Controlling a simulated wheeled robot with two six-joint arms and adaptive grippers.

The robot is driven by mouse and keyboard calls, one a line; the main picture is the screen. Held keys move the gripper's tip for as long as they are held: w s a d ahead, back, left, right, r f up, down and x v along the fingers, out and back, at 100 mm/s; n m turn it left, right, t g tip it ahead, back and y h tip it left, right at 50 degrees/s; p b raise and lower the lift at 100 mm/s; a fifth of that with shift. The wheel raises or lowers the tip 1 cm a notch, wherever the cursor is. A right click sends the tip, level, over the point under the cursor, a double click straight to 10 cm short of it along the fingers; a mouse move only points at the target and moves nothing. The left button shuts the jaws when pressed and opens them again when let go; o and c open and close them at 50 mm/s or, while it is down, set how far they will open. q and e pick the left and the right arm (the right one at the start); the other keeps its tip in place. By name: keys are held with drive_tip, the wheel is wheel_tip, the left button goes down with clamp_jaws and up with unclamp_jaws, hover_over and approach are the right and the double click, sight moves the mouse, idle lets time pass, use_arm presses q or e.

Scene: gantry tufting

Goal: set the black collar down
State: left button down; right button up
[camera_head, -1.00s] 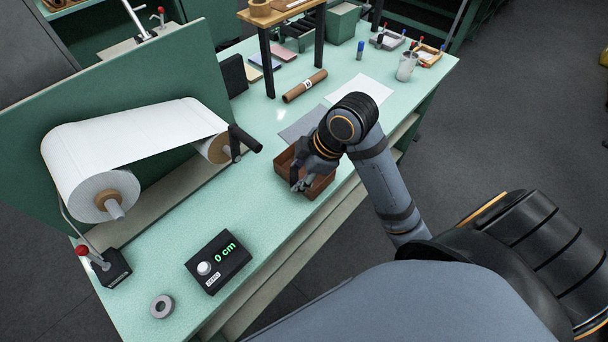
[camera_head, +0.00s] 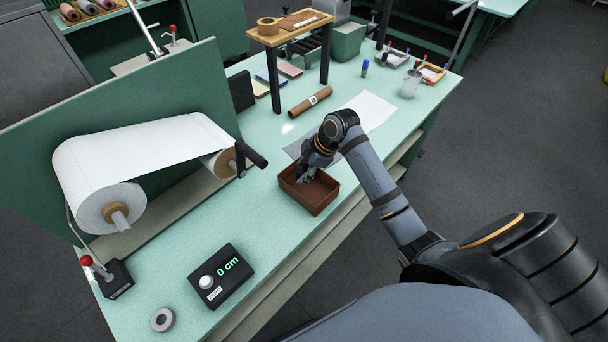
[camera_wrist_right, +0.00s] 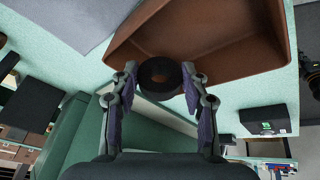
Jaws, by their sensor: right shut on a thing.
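My right gripper (camera_head: 306,174) is over the far part of a brown open tray (camera_head: 318,207) on the green table. In the right wrist view the black collar (camera_wrist_right: 160,88), a thick ring with a hole in the middle, sits between the two fingers of the right gripper (camera_wrist_right: 160,78), which is shut on it. The brown tray (camera_wrist_right: 215,55) lies behind the collar there; I cannot tell whether the collar touches it. In the head view the collar cannot be made out at the gripper. My left gripper is not in view.
A grey ring (camera_head: 162,319) and a black display box (camera_head: 220,276) reading 0 cm are at the near left. A white paper roll (camera_head: 110,207) stands at the left. A brown tube (camera_head: 310,101) and a white sheet (camera_head: 370,109) lie beyond the tray. Table left of the tray is clear.

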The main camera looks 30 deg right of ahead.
wheel_tip(320, 180, down, 3)
drive_tip(key=shift+w+f+p, duration=0.15)
drive_tip(key=shift+p, duration=0.55)
drive_tip(key=shift+f, duration=0.1)
drive_tip(key=shift+f, duration=0.15)
drive_tip(key=o, duration=1.1)
drive_tip(key=shift+o, duration=0.2)
